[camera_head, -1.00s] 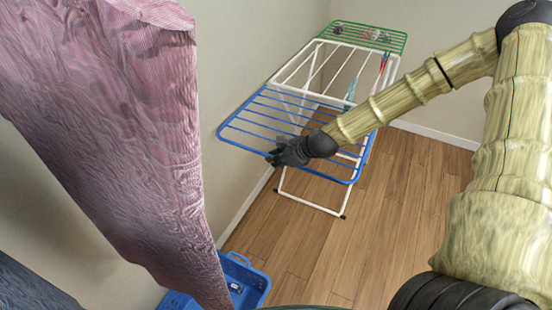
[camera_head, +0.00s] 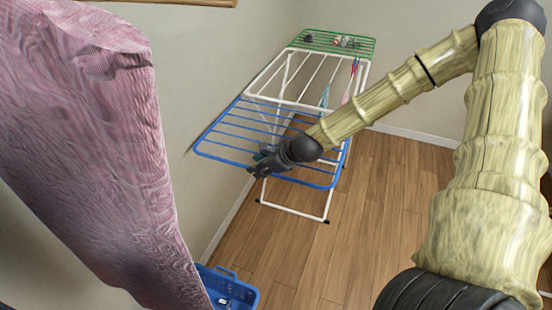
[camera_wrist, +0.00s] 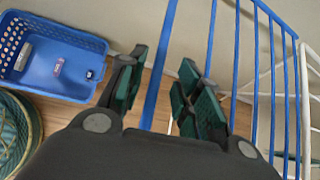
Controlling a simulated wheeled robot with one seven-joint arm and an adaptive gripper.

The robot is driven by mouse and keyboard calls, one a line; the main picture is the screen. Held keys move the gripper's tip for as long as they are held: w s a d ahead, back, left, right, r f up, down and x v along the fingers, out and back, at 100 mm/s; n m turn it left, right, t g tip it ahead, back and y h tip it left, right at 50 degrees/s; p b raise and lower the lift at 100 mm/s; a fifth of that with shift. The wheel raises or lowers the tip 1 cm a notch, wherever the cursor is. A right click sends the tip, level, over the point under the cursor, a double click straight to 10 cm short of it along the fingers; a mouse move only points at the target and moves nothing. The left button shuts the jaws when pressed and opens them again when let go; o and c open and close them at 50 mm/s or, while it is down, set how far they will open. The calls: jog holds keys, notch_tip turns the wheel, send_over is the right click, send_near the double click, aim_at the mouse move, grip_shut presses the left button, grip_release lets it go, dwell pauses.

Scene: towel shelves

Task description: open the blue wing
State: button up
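The blue wing (camera_head: 315,184) is the near, slatted end of a white drying rack (camera_head: 297,105). It stands out from the white frame, looking roughly level. My gripper (camera_head: 258,167) is at the wing's near edge, left of its middle. In the wrist view my gripper (camera_wrist: 163,84) has its two dark green fingers apart, and a blue bar of the wing (camera_wrist: 160,65) runs through the gap between them. I see no clear contact of the finger pads with the bar.
A green wing (camera_head: 365,44) with small items is at the rack's far end. A blue basket (camera_wrist: 55,60) stands on the floor by the wall. A pink striped towel (camera_head: 90,130) hangs close at left. Wooden floor (camera_head: 385,200) is free right of the rack.

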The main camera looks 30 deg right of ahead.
jog(key=v, duration=0.9)
dwell(0.6)
dwell(0.5)
